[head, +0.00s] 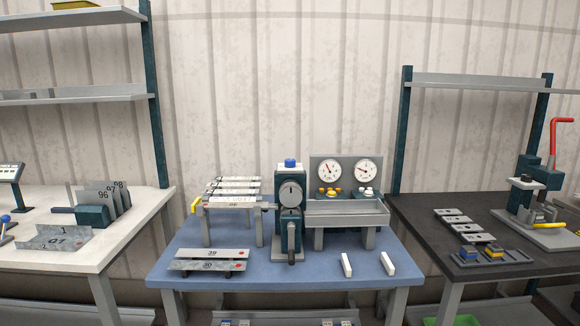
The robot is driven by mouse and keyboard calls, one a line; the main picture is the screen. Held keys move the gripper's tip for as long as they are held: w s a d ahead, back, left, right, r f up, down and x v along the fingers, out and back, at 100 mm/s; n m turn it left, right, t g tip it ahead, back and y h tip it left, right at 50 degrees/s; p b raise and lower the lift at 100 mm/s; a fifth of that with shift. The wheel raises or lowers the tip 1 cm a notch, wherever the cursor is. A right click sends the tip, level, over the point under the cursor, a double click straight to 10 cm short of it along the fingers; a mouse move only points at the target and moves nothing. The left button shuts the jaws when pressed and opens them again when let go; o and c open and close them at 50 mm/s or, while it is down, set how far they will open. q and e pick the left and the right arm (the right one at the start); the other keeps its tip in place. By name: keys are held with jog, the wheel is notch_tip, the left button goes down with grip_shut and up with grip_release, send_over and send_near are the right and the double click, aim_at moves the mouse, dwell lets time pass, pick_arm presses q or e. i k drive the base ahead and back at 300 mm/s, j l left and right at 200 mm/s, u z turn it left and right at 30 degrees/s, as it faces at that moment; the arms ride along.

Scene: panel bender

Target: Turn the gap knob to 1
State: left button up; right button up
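The panel bender (289,215) stands upright near the middle of the blue table. A round grey knob (290,193) with a dark mark sits on the front of its dark blue housing. A small blue cap (290,162) is on top. A dark lever with a grey handle hangs below the round knob. I cannot read any label or number, so I cannot tell for sure which part is the gap knob or its setting. Two white dial gauges (329,170) are on a grey panel to the right. Neither of my grippers is in view.
The blue table (210,286) holds a rack of metal strips (232,190), bent sheets marked 39 and 30 (212,254), and two white bars (388,264). A pale bench (55,265) stands left. A dark bench (425,215) with a red-handled press stands right. The table's front middle is clear.

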aim_at(291, 162)
jog(key=u, duration=0.25)
jog(key=i+l+u, duration=0.15)
jog(key=u, duration=0.2)
jog(key=i+l+u, duration=0.1)
jog(key=l+u, duration=0.3)
jog(key=i+l+u, duration=0.1)
jog(key=u, duration=0.25)
